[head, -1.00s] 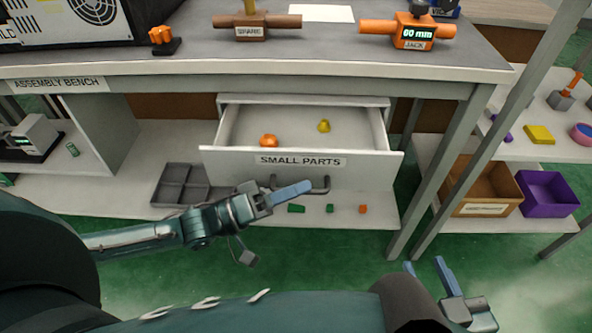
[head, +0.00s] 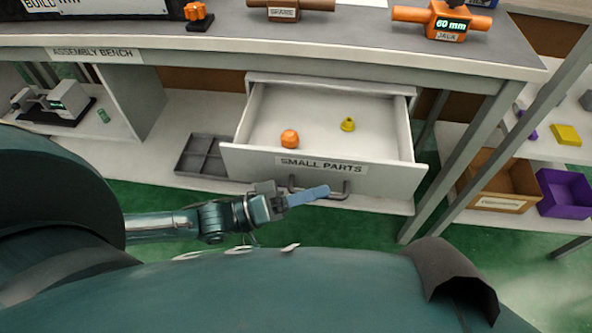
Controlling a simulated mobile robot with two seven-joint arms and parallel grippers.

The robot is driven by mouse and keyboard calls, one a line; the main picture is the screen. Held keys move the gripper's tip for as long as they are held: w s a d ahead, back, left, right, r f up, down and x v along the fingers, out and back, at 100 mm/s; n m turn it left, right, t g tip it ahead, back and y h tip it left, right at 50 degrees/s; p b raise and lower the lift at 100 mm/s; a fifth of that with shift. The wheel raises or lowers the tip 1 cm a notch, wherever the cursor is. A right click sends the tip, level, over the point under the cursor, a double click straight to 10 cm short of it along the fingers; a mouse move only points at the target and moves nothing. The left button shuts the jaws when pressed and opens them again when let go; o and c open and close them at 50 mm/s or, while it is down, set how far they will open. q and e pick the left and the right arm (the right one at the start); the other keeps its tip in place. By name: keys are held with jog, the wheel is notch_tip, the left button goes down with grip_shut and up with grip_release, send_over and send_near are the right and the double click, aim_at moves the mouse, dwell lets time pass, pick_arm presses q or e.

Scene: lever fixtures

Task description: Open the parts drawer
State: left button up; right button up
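The parts drawer (head: 255,162), labelled SMALL PARTS, is pulled well out from under the bench top. An orange piece (head: 289,139) and a yellow piece (head: 347,124) lie inside it. Its dark bar handle (head: 341,195) is on the front face. My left gripper (head: 308,196) comes from the left, its blue finger lying across the left part of the bar. The gripper appears shut on the handle; the finger behind is hidden. My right gripper is out of view.
The assembly bench (head: 200,42) carries orange fixtures along its top. A grey divided tray (head: 203,156) sits on the lower shelf at left. A brown bin (head: 500,185) and a purple bin (head: 563,192) stand on the right rack. Green floor shows below the drawer.

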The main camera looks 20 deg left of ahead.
pick_arm(q)
jog(key=v, duration=1.3)
jog(key=shift+p, duration=0.45)
jog(key=shift+s, duration=0.1)
